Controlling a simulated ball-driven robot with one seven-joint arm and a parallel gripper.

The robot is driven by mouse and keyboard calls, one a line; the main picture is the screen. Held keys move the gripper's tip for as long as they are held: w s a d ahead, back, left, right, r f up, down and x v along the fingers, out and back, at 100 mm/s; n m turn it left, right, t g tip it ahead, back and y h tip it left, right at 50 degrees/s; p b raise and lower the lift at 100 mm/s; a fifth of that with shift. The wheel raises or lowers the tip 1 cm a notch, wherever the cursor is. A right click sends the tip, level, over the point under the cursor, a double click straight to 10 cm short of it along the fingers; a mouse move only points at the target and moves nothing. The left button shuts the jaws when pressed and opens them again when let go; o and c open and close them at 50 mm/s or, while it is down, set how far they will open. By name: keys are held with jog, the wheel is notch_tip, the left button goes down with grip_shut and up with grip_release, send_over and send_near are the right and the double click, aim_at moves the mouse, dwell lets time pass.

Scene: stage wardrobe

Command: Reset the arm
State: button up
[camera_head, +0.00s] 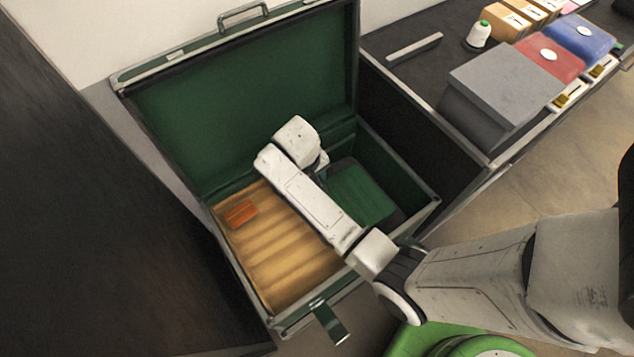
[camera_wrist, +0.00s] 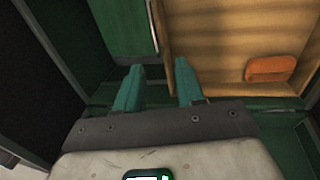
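My white arm reaches from the right over an open green trunk (camera_head: 240,105) in the head view. My gripper (camera_wrist: 158,78) shows in the wrist view with its two teal fingers apart and nothing between them. It is over the trunk; in the head view my own arm hides the fingers. The trunk's left part holds a tan ribbed tray (camera_head: 285,265), which also shows in the wrist view (camera_wrist: 215,50). An orange block (camera_head: 240,213) lies in the tray's far left corner, apart from the gripper. It also shows in the wrist view (camera_wrist: 270,68).
The trunk lid stands raised at the back. A green panel (camera_head: 358,190) lies in the trunk's right part. A dark counter to the right bears a grey box (camera_head: 508,88), a white thread cone (camera_head: 478,36), a grey bar (camera_head: 414,48) and red (camera_head: 549,57) and blue (camera_head: 580,38) boxes. A dark surface fills the left.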

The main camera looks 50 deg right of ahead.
jog(key=shift+a+r, duration=0.15)
jog(key=shift+r, duration=0.6)
